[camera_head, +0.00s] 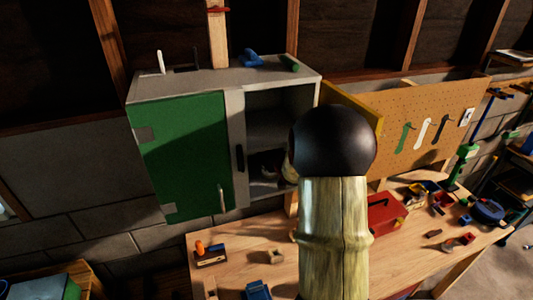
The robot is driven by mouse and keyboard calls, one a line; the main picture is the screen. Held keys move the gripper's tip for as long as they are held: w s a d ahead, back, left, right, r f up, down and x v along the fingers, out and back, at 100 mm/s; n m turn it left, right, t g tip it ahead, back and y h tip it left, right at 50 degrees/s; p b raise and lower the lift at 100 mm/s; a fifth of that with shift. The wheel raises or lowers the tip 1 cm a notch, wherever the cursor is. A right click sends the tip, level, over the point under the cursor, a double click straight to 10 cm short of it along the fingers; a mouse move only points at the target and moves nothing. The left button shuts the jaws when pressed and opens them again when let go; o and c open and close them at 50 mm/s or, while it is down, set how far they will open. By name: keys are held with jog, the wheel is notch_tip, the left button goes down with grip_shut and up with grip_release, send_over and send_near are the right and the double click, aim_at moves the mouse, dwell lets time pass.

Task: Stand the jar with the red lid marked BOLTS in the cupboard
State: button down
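The grey cupboard (235,106) hangs on the wall above the workbench. Its green left door (185,150) is shut. Its right side stands open, with a yellow door (352,104) swung out to the right. My own arm, a pale upright link with a black joint, covers part of the opening. Dark and pale shapes (266,168) show low in the opening beside my arm; I cannot tell whether they are my gripper, a jar or other contents. I cannot make out the red-lidded BOLTS jar or its label. My gripper's fingers cannot be made out.
The wooden workbench (235,275) holds a red toolbox (385,214), a blue item (257,290) and several small tools. A pegboard (425,120) with hanging tools is at right.

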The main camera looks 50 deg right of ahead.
jog(key=shift+s+f, duration=0.1)
jog(key=shift+f, duration=0.1)
jog(key=shift+s+a, duration=0.1)
jog(key=shift+s, duration=0.1)
jog(key=shift+w+f, duration=0.1)
jog(key=shift+f, duration=0.05)
jog(key=c, duration=1.1)
grip_release()
jog(key=shift+c, duration=0.2)
jog(key=shift+r, duration=0.2)
jog(key=v, duration=1.2)
jog(key=shift+f+b, duration=0.2)
jog(key=shift+b, duration=0.25)
